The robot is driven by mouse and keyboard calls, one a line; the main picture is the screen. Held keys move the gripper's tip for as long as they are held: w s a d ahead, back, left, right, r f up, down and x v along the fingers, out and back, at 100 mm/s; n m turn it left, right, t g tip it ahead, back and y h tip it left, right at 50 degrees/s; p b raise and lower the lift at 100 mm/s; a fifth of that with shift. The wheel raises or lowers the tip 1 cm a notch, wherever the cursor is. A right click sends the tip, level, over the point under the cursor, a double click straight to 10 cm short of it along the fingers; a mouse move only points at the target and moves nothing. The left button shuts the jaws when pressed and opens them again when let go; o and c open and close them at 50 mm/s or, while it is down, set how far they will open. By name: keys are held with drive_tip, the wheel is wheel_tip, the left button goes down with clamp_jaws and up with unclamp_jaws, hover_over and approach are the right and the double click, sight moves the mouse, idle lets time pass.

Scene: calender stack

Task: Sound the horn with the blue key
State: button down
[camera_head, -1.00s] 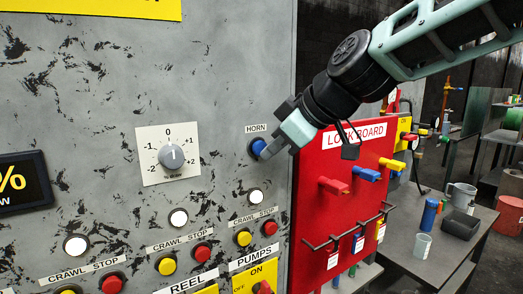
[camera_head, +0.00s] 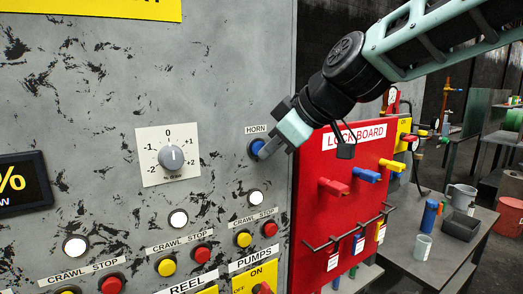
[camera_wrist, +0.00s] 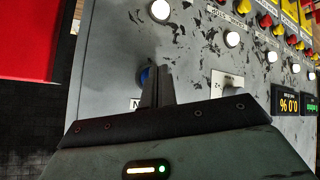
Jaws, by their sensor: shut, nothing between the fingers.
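The blue horn key (camera_head: 255,147) is a round blue button on the grey panel, under a small HORN label (camera_head: 256,129). My gripper (camera_head: 264,154) is shut and empty, with its fingertips at the lower right of the blue key, over part of it. In the wrist view the blue key (camera_wrist: 144,76) shows just left of my shut fingers (camera_wrist: 156,78), which hide part of it. I cannot tell whether the fingertips touch the key or whether it is pressed in.
A grey rotary dial (camera_head: 172,157) is left of the key. A white button (camera_head: 255,197) and red and yellow crawl and stop buttons (camera_head: 270,228) are below. The red lock board (camera_head: 318,215) stands right, with a grey table (camera_head: 440,250) beyond.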

drive_tip(key=shift+w+a, duration=0.15)
drive_tip(key=shift+w, duration=0.05)
idle(0.3)
drive_tip(key=shift+s, duration=0.1)
drive_tip(key=shift+s+d+b, duration=0.5)
drive_tip(key=shift+s+b, duration=0.2)
drive_tip(key=shift+b, duration=0.05)
drive_tip(key=shift+s+d+b, duration=0.75)
drive_tip(key=shift+s+b, duration=0.1)
drive_tip(key=shift+s, duration=0.2)
drive_tip(key=shift+s+d+b, duration=0.7)
drive_tip(key=shift+s+b, duration=0.1)
drive_tip(key=shift+s, duration=0.2)
